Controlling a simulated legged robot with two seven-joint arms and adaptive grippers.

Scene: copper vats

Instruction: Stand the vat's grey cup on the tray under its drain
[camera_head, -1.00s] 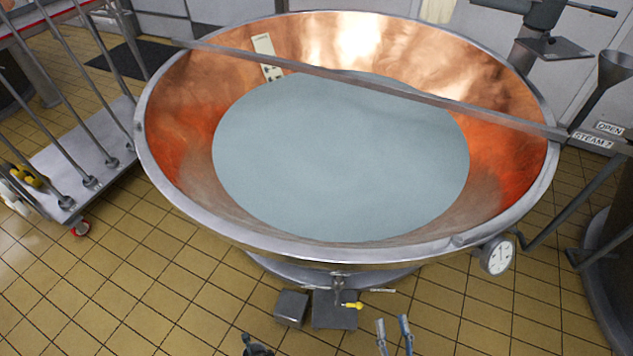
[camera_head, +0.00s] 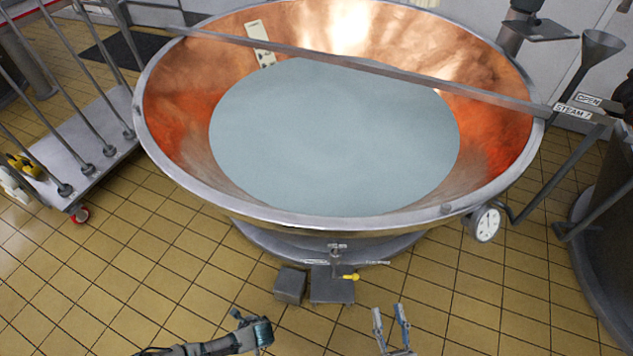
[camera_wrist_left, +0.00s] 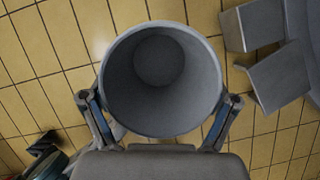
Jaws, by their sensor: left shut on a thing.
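The grey cup (camera_wrist_left: 165,112) fills the middle of the left wrist view, its open round mouth facing the camera. It looks empty inside. My left gripper (camera_head: 251,325) has its fingers on opposite sides of the cup; in the head view I cannot make the cup out. The copper vat (camera_head: 342,215) stands ahead with its drain (camera_head: 337,258) low at the front. The grey tray (camera_head: 332,291) is under the drain, right of and beyond my left gripper. The tray also shows at right in the left wrist view (camera_wrist_left: 285,78). My right gripper (camera_head: 389,316) is open and empty.
A smaller grey block (camera_head: 290,285) stands just left of the tray. A yellow handle (camera_head: 350,277) sticks out at the drain. A dial gauge (camera_head: 486,224) hangs at the vat's right. A wheeled cart (camera_head: 85,160) is at left. Tiled floor in front is clear.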

